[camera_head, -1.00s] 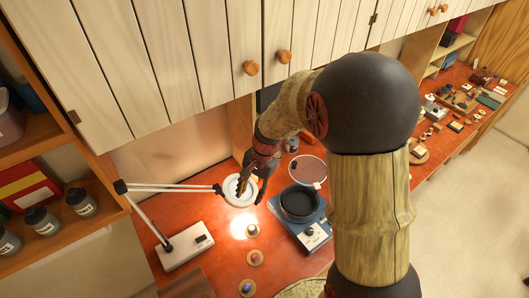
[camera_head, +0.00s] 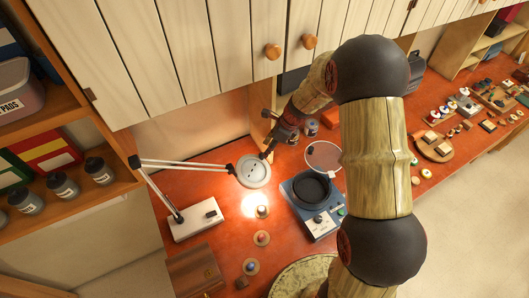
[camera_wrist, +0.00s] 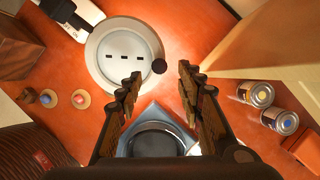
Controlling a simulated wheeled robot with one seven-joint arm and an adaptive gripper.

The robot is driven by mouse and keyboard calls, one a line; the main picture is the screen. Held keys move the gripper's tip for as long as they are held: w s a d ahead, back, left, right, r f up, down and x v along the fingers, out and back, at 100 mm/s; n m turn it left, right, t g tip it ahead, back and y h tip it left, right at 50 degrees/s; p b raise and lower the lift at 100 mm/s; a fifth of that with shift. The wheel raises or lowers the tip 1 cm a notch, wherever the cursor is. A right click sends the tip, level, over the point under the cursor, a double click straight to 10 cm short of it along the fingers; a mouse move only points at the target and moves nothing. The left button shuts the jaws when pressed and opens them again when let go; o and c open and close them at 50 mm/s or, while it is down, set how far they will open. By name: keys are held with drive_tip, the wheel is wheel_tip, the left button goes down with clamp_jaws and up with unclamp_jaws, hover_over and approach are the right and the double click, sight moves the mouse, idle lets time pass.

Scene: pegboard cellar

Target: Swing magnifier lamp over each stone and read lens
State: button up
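The magnifier lamp's round white head (camera_head: 253,172) hangs on a thin jointed arm from a white base (camera_head: 196,219). Its bright light falls by the farthest stone (camera_head: 262,211). Two more stones, a reddish one (camera_head: 261,238) and a bluish one (camera_head: 250,267), sit on round pads in a row towards the front. In the wrist view the lamp head (camera_wrist: 106,57) shows three dark dashes and a dark knob (camera_wrist: 159,66) at its rim. My gripper (camera_wrist: 158,75) is open, its fingers apart with the knob showing between their tips; contact is unclear. In the head view my gripper (camera_head: 270,149) is just behind the lamp head.
A blue device with a black bowl (camera_head: 311,186) stands right of the stones. Labelled cans (camera_wrist: 255,93) stand near a wooden panel. A brown box (camera_head: 194,270) lies at the front left. White cabinets (camera_head: 200,50) overhang the bench. My arm hides part of it.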

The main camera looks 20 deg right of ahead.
drive_tip(key=shift+x, duration=2.3)
clamp_jaws()
